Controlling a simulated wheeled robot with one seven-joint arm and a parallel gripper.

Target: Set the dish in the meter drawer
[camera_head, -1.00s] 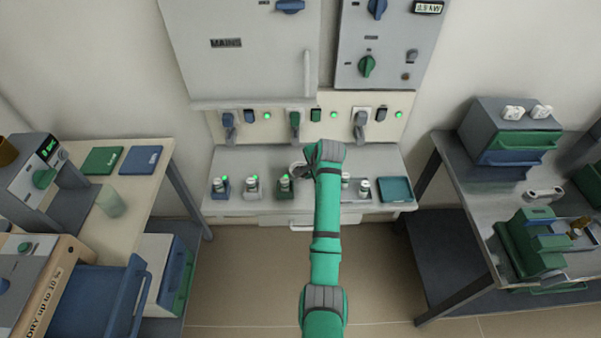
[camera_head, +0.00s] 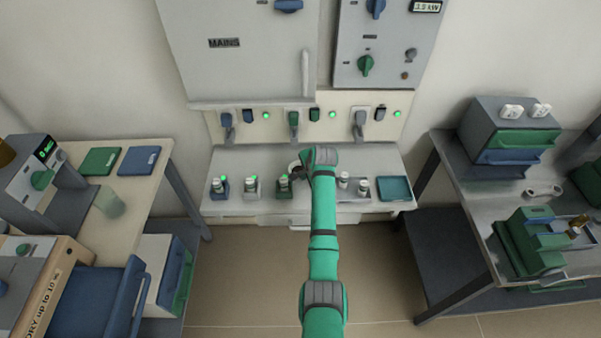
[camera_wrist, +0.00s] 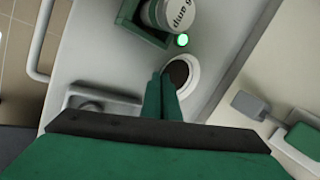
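My gripper (camera_wrist: 163,98) shows two green fingers close together in the wrist view, with no clear gap between them. Their tips lie by the near-left side of a round white-rimmed thing with a dark inside (camera_wrist: 194,86), perhaps the dish. I cannot tell whether they touch it. In the head view my wrist covers the fingertips, and the round thing (camera_head: 295,166) shows just left of my wrist on the grey bench (camera_head: 232,162). A drawer front with a pale handle (camera_head: 302,227) is below the bench top and looks shut. I cannot tell which drawer is the meter drawer.
Several small capped jars stand along the bench, one in a green holder (camera_head: 284,188) left of my wrist. A teal tray (camera_head: 395,188) is at the bench's right end. Switches and green lamps line the panel behind. Side tables hold other equipment; the floor between is clear.

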